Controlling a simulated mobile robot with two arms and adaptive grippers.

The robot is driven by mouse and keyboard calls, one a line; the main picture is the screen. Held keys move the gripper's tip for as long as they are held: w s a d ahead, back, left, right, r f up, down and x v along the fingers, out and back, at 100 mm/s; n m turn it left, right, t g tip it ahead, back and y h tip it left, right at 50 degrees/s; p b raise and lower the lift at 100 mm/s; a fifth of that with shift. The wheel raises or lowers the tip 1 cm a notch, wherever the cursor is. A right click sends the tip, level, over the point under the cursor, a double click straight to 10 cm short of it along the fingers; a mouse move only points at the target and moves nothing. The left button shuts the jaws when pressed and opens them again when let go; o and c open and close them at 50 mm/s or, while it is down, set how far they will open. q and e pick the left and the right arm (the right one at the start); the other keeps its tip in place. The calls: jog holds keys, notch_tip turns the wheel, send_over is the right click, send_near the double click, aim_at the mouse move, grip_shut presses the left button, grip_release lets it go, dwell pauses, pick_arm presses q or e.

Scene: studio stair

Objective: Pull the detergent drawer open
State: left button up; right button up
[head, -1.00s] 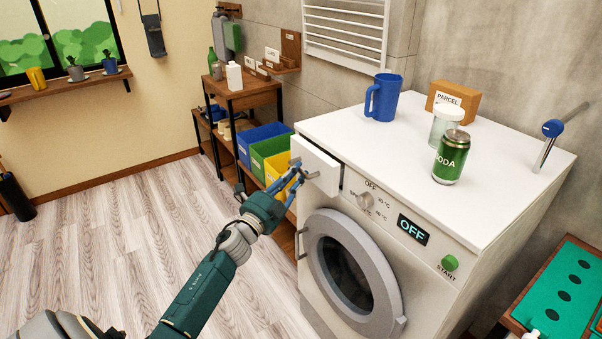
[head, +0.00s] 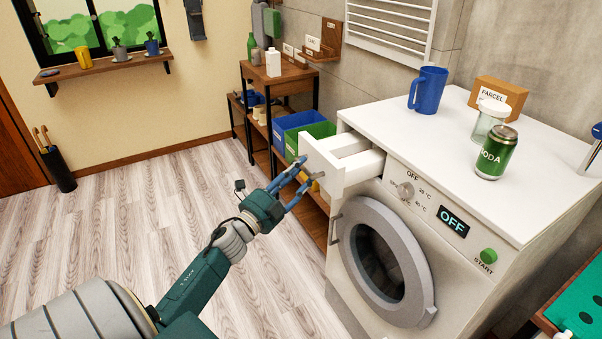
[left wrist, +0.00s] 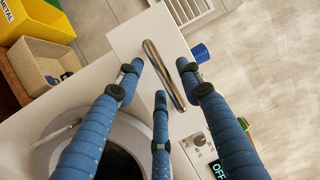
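The detergent drawer (head: 326,160) is a white box at the upper left of the washing machine (head: 460,285). It stands well out from the machine, and its open top shows compartments inside. My left gripper (head: 307,172) is at the drawer's front. Exact finger contact is hard to see. My right gripper is in neither view.
On the machine's top stand a blue jug (head: 428,89), a jar (head: 490,119), a green soda can (head: 496,153) and a parcel (head: 498,92). The round door (head: 383,262) is shut below the drawer. A shelf (head: 285,85) with bins stands behind.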

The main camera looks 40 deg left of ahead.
pick_arm(q)
jog(key=s+f, duration=0.2)
jog(key=s, duration=1)
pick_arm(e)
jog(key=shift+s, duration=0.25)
pick_arm(q)
jog(key=shift+w+f, duration=0.1)
notch_tip(320, 180, down, 24)
jog(key=s+n+g+y, duration=0.2)
jog(key=n+g+y, duration=0.1)
jog(key=n+g, duration=0.3)
jog(key=s+d+f+n+g+h, duration=0.1)
jog(key=s+d+f+n+g, duration=0.2)
jog(key=f, duration=0.5)
jog(key=s+d+f+n, duration=0.2)
jog(key=s+d+f, duration=0.2)
jog(key=f, duration=0.5)
jog(key=s+d+f+n+g, duration=0.1)
jog(key=s+d+f+g, duration=0.2)
jog(key=s, duration=0.7)
jog(key=s+d+f+n+g+h, duration=0.1)
jog(key=s+d+f+g, duration=0.2)
jog(key=s+d+f, duration=0.4)
jog(key=s+d+f+n+g+h, duration=0.1)
jog(key=s+d+f+g, duration=0.3)
jog(key=s+f, duration=0.6)
jog(key=s+d, duration=0.1)
jog(key=s, duration=0.3)
jog(key=shift+f+n, duration=0.15)
jog(key=shift+n, duration=0.15)
